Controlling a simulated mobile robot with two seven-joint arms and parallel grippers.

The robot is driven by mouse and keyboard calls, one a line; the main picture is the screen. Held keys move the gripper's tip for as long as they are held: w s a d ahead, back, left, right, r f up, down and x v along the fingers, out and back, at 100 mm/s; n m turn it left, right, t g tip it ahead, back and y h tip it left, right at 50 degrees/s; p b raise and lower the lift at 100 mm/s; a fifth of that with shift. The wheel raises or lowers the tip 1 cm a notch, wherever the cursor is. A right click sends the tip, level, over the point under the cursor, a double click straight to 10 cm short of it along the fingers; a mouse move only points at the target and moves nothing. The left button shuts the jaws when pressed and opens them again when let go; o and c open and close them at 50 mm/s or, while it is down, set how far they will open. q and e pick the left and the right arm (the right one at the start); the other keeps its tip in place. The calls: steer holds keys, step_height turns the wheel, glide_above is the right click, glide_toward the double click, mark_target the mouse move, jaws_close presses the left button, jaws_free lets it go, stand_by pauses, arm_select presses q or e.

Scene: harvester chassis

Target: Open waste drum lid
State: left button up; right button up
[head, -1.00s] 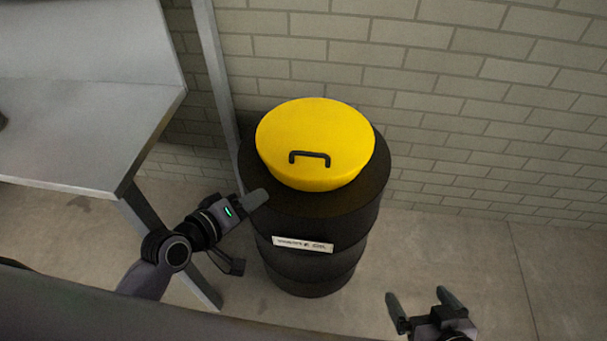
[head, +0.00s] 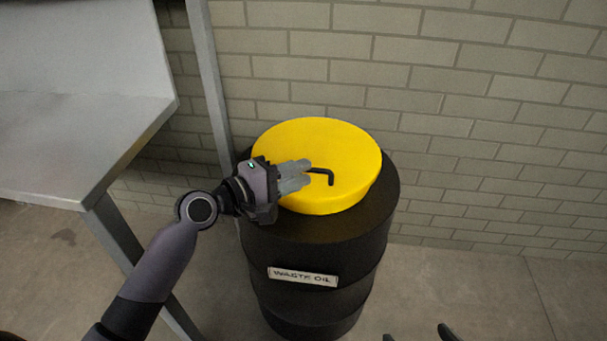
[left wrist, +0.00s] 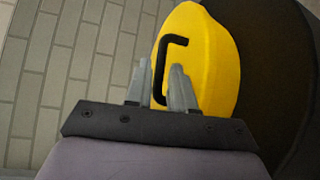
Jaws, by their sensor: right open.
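The black waste drum (head: 310,255) stands upright on the floor, with a white "WASTE OIL" label. Its round yellow lid (head: 335,145) lies on top and carries a black bar handle (head: 329,176). My left gripper (head: 306,172) is over the lid's left part, its fingertips at the handle's left end. In the left wrist view, the fingers (left wrist: 160,82) are apart, with part of the handle (left wrist: 170,42) showing in the gap; contact is not clear. The lid (left wrist: 215,60) shows behind. Only the fingertips of my right gripper (head: 417,335) show at the bottom edge, apart and empty.
A grey metal table (head: 75,140) stands at the left, its leg close to my left arm. A grey post (head: 208,80) and a brick wall (head: 480,110) are behind the drum. The floor (head: 470,285) right of the drum is clear.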

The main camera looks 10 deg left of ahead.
arm_select(q)
steer(key=shift+w+d+f, duration=0.1)
steer(key=shift+w+d, duration=0.45)
arm_select(e)
steer(key=shift+w+a+r, duration=0.2)
steer(key=shift+w+r, duration=0.1)
steer(key=shift+r, duration=0.1)
arm_select(q)
jaws_close()
